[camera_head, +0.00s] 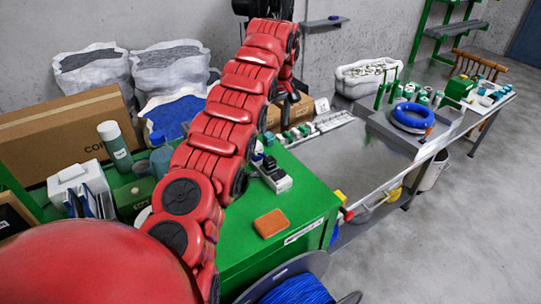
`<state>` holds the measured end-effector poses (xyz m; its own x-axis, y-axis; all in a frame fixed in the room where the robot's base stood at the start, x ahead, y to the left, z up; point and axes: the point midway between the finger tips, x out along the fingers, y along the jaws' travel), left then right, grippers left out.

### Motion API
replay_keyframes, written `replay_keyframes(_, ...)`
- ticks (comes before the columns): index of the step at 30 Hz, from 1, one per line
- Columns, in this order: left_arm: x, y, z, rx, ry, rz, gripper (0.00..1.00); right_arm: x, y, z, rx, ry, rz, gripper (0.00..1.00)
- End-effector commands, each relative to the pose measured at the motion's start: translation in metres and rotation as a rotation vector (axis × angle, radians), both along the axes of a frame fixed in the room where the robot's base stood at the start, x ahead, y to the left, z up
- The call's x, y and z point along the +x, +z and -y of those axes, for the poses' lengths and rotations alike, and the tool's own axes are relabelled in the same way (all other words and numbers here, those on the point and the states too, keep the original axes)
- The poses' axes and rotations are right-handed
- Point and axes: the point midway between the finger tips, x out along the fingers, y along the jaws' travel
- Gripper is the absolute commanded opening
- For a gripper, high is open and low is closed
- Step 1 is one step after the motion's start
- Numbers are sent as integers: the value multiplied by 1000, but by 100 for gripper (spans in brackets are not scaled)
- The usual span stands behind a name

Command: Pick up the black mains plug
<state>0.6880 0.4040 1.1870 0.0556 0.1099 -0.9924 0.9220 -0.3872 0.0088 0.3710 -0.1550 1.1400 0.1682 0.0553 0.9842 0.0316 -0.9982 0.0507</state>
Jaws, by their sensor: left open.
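A small black piece, probably the black mains plug (269,163), shows at the far end of a white and dark socket block (281,184) on the green bench top (240,222). It is too small to make out its pins or whether it is plugged in. My red left arm crosses the view from the lower left. My left gripper (288,107) is open, dark and partly hidden by the arm, and appears above and behind the block. My right gripper is not in view.
A brown sponge-like block (271,223) lies near the bench's front edge. Bottles and boxes crowd the left. A blue cable reel (298,291) stands below. Floor at right is free.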

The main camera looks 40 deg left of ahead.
Motion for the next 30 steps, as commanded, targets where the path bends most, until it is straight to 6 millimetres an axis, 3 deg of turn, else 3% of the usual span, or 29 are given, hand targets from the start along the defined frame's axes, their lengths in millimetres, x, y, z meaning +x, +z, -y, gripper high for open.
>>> replay_keyframes(2, -6, -2, -2, 1, 8, -17, 80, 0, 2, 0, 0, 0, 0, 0)
replay_keyframes(13, -4, -67, -8, -4, 7, -24, 80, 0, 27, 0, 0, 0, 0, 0)
replay_keyframes(21, 1, -111, -11, -4, 5, -16, 80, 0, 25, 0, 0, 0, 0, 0)
replay_keyframes(30, 4, -121, -16, -1, 5, -11, 80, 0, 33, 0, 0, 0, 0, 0)
